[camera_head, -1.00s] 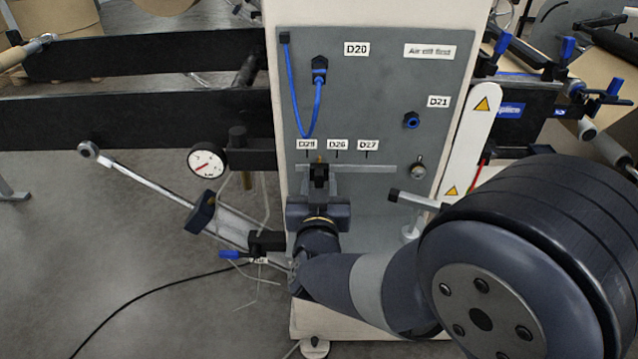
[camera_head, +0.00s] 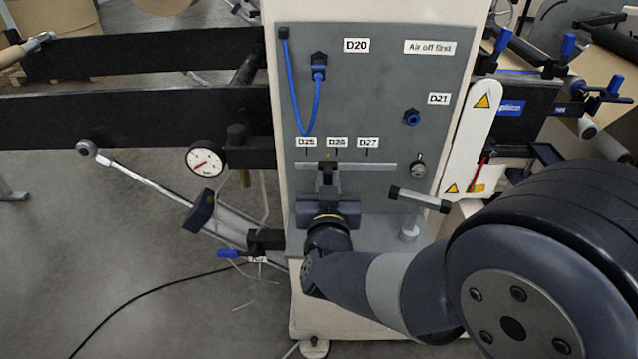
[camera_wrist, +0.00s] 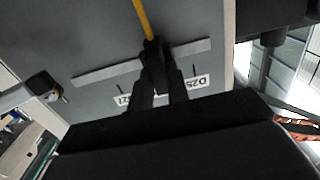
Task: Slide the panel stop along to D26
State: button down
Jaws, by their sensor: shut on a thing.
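A pale rail (camera_head: 375,165) runs across the grey panel (camera_head: 380,90) under the labels D25 (camera_head: 306,142), D26 (camera_head: 337,142) and D27 (camera_head: 368,142), each with a tick mark. My gripper (camera_head: 327,168) is at the rail, shut on the panel stop, which is mostly hidden between the fingers. It stands between the D25 and D26 ticks, just left of D26. In the wrist view, turned upside down, the fingers (camera_wrist: 160,75) meet at the rail (camera_wrist: 100,74). A yellow bar (camera_wrist: 142,20) extends from the fingertips there. The D26 label is covered by the fingers.
A pressure gauge (camera_head: 206,160) is left of the panel. The rail right of my gripper looks clear.

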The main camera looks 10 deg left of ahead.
jog(key=shift+w+d, duration=0.2)
jog(key=shift+d, duration=0.7)
jog(key=c, duration=1.4)
grip_release()
jog(key=shift+o, duration=0.2)
jog(key=shift+s, duration=0.1)
jog(key=v, duration=1)
jog(key=shift+s, duration=0.35)
